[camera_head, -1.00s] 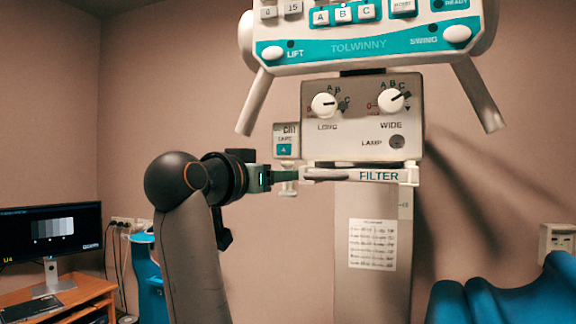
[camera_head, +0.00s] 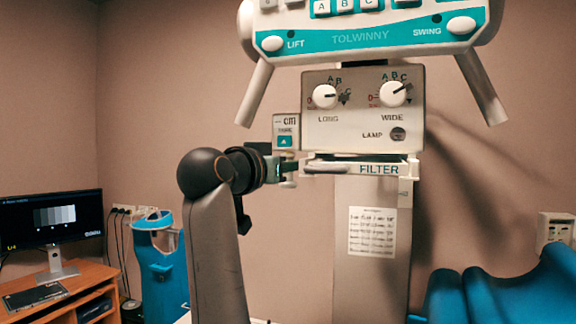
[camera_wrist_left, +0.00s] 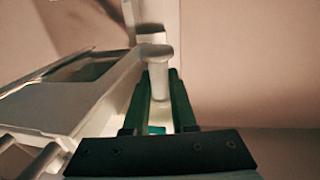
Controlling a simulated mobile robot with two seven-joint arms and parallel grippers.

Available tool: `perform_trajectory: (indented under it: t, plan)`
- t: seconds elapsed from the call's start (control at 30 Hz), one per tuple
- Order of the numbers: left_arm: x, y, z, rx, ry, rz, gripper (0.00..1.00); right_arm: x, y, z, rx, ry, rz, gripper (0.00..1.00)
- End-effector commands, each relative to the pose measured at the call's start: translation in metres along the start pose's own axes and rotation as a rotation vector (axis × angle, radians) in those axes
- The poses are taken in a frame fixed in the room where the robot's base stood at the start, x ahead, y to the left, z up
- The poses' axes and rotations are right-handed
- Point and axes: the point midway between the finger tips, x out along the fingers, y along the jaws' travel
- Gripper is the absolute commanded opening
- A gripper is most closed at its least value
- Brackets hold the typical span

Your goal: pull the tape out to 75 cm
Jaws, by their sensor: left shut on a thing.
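The tape box (camera_head: 286,131), a small pale case marked "cm TAPE" with a teal patch, sits at the left side of the control panel. A pale knobbed pull (camera_wrist_left: 159,72) hangs below it, mostly behind my gripper in the head view. My left gripper (camera_head: 289,169) is right under the box, shut on the pull. In the left wrist view the green fingers (camera_wrist_left: 159,92) stand on either side of the pull's stem, its round head just beyond them. I cannot see any drawn-out tape or a length reading. My right gripper is not in view.
The white filter tray (camera_head: 378,168) lies just right of my fingers, under the panel (camera_head: 362,108) with two dials. A slanting handle (camera_head: 254,97) hangs above left. A desk with a monitor (camera_head: 52,219) stands far left. Blue padding (camera_head: 510,296) is at lower right.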

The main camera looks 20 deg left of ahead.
Motion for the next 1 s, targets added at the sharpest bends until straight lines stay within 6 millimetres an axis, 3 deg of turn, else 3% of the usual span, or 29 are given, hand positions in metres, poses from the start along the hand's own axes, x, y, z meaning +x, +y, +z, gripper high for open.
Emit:
perform_trajectory:
  t: [0.13,1.0]
  plan:
    - [-0.0002,-0.0001,-0.0003,0.0,0.0,0.0,0.0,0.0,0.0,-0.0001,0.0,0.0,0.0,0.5]
    - [-0.0003,-0.0001,-0.0005,0.0,0.001,0.0,0.0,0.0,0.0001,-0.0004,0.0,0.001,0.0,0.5]
